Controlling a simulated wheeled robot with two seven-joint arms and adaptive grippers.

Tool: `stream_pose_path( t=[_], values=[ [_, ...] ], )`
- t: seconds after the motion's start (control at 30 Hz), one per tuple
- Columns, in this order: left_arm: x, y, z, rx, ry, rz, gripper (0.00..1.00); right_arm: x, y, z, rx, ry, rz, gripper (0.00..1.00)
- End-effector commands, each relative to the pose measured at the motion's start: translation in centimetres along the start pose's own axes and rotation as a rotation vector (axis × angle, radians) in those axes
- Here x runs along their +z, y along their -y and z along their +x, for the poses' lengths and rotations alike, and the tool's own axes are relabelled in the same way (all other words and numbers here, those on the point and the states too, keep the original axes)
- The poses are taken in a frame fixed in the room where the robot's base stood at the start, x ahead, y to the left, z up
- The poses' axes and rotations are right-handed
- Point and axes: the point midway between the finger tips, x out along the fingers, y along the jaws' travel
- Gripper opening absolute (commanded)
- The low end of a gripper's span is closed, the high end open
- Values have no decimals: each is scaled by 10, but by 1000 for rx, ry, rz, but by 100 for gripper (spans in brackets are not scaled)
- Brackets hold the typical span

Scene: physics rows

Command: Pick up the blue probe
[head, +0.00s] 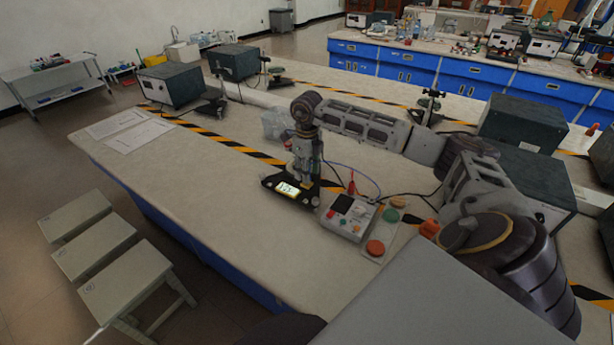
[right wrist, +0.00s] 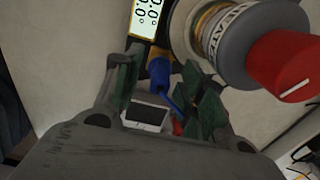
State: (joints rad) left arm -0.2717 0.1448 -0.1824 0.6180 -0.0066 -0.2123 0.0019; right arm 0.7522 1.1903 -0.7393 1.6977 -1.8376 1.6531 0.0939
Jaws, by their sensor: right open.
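The blue probe (right wrist: 159,73) shows in the right wrist view, with a blue cable running from it. It is between the green-padded fingers of my right gripper (right wrist: 163,62), which are open and apart around it. I cannot tell whether either finger touches it. In the head view my right gripper (head: 303,176) points down at the black meter with a lit display (head: 287,189). The meter's display (right wrist: 146,18) also shows in the wrist view. In the head view the blue probe is hidden by the gripper. My left gripper is not in view.
A white control box (head: 347,216) and an upright red probe (head: 352,186) stand right of the meter. A grey dial with a red knob (right wrist: 286,66) is close by in the wrist view. Papers (head: 127,130) lie at the left; the front bench top is clear.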

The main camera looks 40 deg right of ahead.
Motion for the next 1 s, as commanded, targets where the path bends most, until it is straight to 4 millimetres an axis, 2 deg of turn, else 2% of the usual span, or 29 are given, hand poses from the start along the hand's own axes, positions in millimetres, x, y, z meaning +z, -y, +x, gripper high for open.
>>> stream_pose_path(
  t=[0.23, 0.53, 1.0],
  values=[
    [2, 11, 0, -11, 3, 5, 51, 0, 0, 0, 0, 0, 0, 39],
    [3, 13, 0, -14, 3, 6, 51, 0, 0, 0, 0, 0, 0, 1],
    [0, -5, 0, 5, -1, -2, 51, 1, 0, -6, -1, 2, 0, 0]
  ],
)
